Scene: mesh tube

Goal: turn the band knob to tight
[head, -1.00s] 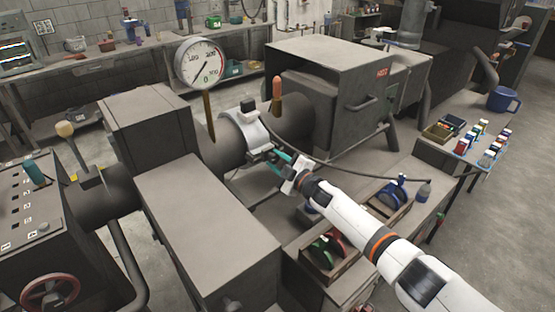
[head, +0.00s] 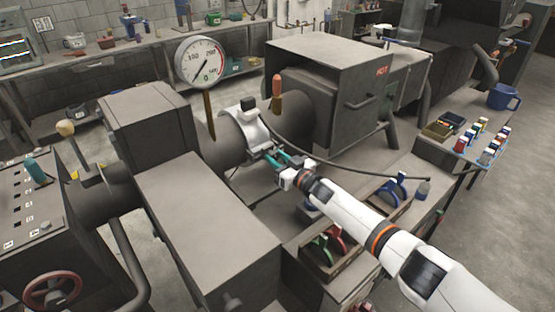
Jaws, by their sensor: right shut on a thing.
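A light grey metal band (head: 251,128) wraps the dark horizontal tube, with a small black block on top. The band knob (head: 267,149) is a small dark piece at the band's lower right side, partly hidden by the fingers. My right gripper (head: 273,156), with teal fingers, reaches in from the lower right and is shut on the knob. The knob's marking is too small to read. My left gripper is not in view.
A round gauge (head: 201,63) stands on a stem left of the band. A dark furnace box (head: 330,85) marked HOT is behind right. A black cable (head: 340,168) runs just past my gripper. Open trays (head: 330,254) with coloured handles sit below my arm.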

